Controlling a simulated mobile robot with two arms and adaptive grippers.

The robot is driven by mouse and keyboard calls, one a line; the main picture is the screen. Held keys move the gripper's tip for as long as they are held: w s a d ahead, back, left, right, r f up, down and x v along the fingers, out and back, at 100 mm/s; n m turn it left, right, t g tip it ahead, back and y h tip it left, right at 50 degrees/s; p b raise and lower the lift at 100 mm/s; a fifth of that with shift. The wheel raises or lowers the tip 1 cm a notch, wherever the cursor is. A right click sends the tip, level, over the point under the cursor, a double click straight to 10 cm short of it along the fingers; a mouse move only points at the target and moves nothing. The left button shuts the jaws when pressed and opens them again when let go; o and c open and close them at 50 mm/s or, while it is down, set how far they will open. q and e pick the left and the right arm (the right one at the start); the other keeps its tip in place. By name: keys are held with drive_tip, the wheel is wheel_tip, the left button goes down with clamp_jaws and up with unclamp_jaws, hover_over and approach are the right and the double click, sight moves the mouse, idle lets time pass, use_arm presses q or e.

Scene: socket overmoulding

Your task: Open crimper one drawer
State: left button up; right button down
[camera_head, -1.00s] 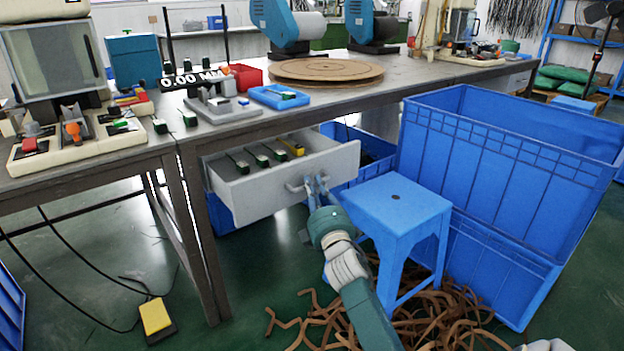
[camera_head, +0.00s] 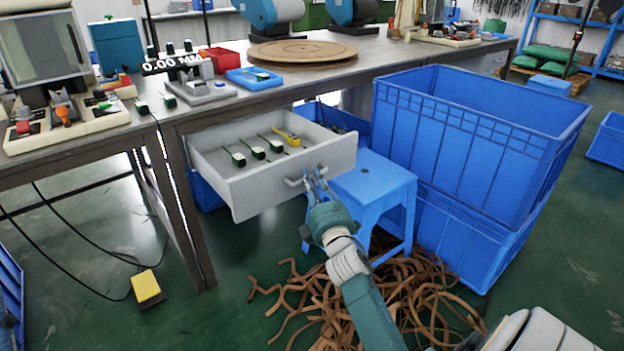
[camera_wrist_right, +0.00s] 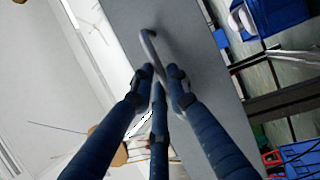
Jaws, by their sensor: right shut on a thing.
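The light grey drawer (camera_head: 262,196) under the workbench stands pulled out, its inside showing from above. It holds several small dark-and-white tools with green parts (camera_head: 257,153) and a yellow tool (camera_head: 287,138). My right gripper (camera_head: 316,182) is at the drawer front, its fingers shut on the drawer handle (camera_head: 293,182). In the right wrist view the handle (camera_wrist_right: 148,46) shows as a curved bar on the grey front, with the blue-black fingers of the gripper (camera_wrist_right: 161,84) around it. My left gripper is not in view.
A blue stool (camera_head: 372,187) stands right beside the drawer and my right arm. Large blue crates (camera_head: 470,140) are stacked further right. Brown strips (camera_head: 380,300) lie on the floor below. The workbench (camera_head: 300,85) carries machines. A yellow pedal (camera_head: 146,286) lies on the floor at left.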

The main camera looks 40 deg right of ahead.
drive_tip(key=c, duration=1.7)
unclamp_jaws()
drive_tip(key=shift+o, duration=0.2)
drive_tip(key=v, duration=1.2)
